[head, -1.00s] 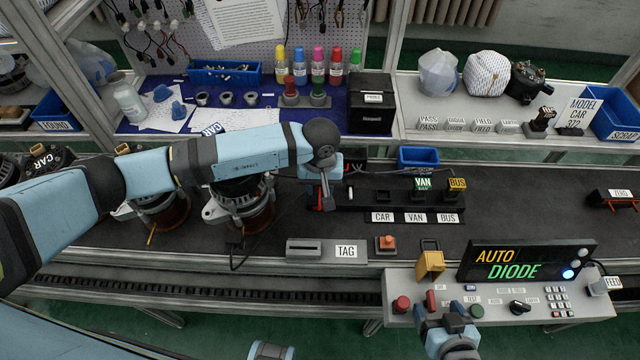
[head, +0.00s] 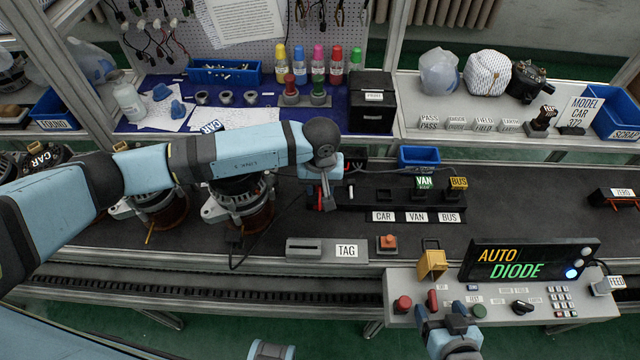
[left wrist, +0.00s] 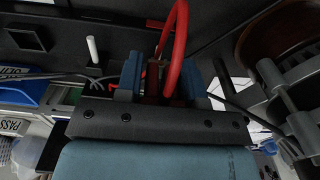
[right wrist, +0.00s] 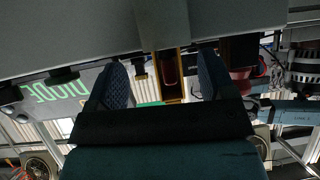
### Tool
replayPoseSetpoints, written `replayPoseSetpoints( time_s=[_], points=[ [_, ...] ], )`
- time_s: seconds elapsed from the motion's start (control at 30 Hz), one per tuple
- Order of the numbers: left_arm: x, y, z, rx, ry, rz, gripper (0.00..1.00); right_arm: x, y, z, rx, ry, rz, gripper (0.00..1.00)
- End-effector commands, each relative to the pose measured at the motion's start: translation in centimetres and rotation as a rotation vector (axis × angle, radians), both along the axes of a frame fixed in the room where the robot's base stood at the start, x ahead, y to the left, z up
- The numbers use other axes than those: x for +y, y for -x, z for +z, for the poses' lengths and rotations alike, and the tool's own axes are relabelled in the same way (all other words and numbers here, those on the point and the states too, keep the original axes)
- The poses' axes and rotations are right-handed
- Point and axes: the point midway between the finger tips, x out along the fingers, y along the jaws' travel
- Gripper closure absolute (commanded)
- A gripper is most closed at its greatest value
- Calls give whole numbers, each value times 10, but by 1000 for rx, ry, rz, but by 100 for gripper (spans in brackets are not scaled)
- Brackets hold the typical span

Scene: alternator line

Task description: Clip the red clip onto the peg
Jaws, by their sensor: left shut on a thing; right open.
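My left gripper (head: 324,203) is shut on the red clip (head: 320,198), at the left end of the black fixture strip on the bench. In the left wrist view the clip (left wrist: 177,42) shows as a red curved piece rising between the blue fingers (left wrist: 160,78). The white peg (head: 351,190) stands upright on the strip, just right of the gripper. It also shows in the left wrist view (left wrist: 92,49), left of the fingers and apart from the clip. My right gripper (head: 450,328) is open at the front console; its fingers (right wrist: 165,85) show in the right wrist view.
The black strip (head: 390,197) carries VAN (head: 424,183) and BUS (head: 458,183) blocks. A blue bin (head: 418,157) stands behind it. Two alternators (head: 243,205) are left, beneath my left arm. The console (head: 400,318) with its display (head: 530,260) fills the front right.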

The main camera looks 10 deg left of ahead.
Motion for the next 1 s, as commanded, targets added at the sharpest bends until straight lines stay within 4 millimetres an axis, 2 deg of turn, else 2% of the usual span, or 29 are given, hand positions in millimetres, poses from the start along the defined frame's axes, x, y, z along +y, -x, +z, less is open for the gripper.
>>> replayPoseSetpoints(
  time_s=[0.03, 1.0],
  points=[
    [0, 0, -4, 0, 0, 0, 88, 0, 0, -5, 3, -1, -1, 23],
    [0, 0, -25, -1, 1, 0, 88, 1, 0, -9, -26, -13, -4, 23]
  ],
)
